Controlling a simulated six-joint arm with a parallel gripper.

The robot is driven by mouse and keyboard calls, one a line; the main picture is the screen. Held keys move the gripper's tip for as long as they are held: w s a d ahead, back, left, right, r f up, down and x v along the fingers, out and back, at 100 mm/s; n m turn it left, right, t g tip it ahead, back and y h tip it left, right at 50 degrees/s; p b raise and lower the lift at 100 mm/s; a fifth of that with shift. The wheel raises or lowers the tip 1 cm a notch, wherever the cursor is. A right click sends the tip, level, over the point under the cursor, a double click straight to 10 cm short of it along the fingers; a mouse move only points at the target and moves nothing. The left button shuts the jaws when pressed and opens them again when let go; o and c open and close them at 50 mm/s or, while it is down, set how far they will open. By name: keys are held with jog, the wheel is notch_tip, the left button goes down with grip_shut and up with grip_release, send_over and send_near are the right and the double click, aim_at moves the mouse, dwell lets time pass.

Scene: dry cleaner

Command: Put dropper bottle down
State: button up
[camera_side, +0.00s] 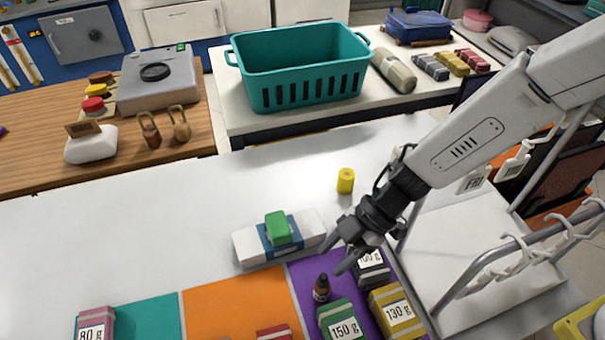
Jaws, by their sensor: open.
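The dropper bottle (322,288) is small and brown with a dark cap. It stands upright on the purple section (301,272) of the mat, left of the black block and behind the green 150 g block (341,320). My gripper (331,262) is open just above the bottle, with its fingers spread to the left and right of the cap. The bottle looks apart from the fingers, though the small gap is hard to judge.
Close by are a black 100 g block (370,268) and a yellow 130 g block (396,311). A white box with a green item (278,229) on it lies behind left. A yellow cylinder (345,181) stands farther back. A metal hanger rack (500,262) is at right. The white table is clear at left.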

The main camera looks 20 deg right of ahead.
aim_at(328, 279)
jog(key=shift+f, duration=1.5)
jog(key=f, duration=0.2)
jog(key=a+f, duration=0.1)
jog(key=f, duration=0.1)
jog(key=shift+s+f, duration=0.1)
jog(key=shift+s, duration=0.05)
jog(key=shift+a+f, duration=0.5)
grip_shut()
